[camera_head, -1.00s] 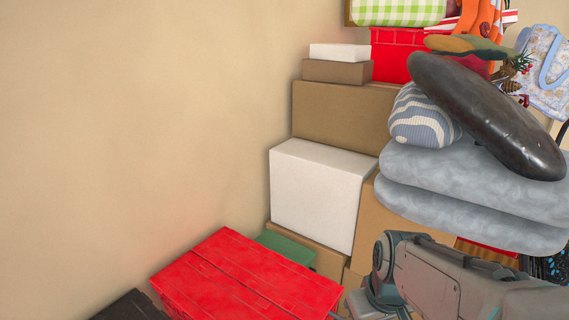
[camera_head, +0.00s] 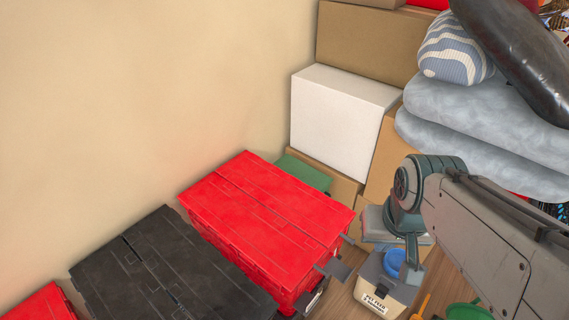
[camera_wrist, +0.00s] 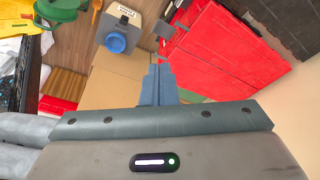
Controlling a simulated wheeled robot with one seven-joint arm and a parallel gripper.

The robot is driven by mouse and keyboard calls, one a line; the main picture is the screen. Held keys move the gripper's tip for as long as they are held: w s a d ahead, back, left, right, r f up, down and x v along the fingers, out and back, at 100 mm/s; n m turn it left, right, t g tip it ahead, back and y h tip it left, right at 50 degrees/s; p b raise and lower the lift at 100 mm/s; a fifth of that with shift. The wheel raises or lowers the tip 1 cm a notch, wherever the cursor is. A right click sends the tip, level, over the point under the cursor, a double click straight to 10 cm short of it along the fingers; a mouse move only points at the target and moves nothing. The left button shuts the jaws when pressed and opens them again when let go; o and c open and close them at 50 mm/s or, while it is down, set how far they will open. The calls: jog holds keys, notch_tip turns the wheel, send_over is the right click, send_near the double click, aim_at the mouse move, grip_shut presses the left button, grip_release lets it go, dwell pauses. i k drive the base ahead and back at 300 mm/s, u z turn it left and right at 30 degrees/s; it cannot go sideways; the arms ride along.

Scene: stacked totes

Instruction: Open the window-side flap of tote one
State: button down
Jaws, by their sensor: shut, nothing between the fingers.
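A red tote (camera_head: 270,215) stands against the wall in the head view, its two top flaps lying shut and meeting along a seam. It also shows at the upper right of the wrist view (camera_wrist: 225,50). A black tote (camera_head: 165,270) stands beside it, also with shut flaps. Part of another red tote (camera_head: 42,305) shows at the lower left. No number or window is visible, so I cannot tell which is tote one. My gripper (camera_wrist: 158,72) is shut and empty in the wrist view, apart from the totes.
A white box (camera_head: 335,120) and brown cartons (camera_head: 365,45) are stacked behind the red tote, with a green box (camera_head: 303,172) low between. Grey cushions (camera_head: 480,125) pile up at the right. A pet feed bin (camera_head: 385,290) stands on the floor to the right.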

aim_at(322, 219)
jog(key=z, duration=0.35)
jog(key=k, duration=0.5)
jog(key=z, duration=1.1)
jog(key=i, duration=0.65)
jog(key=u, duration=0.85)
jog(key=i, duration=0.6)
jog(key=u, duration=0.7)
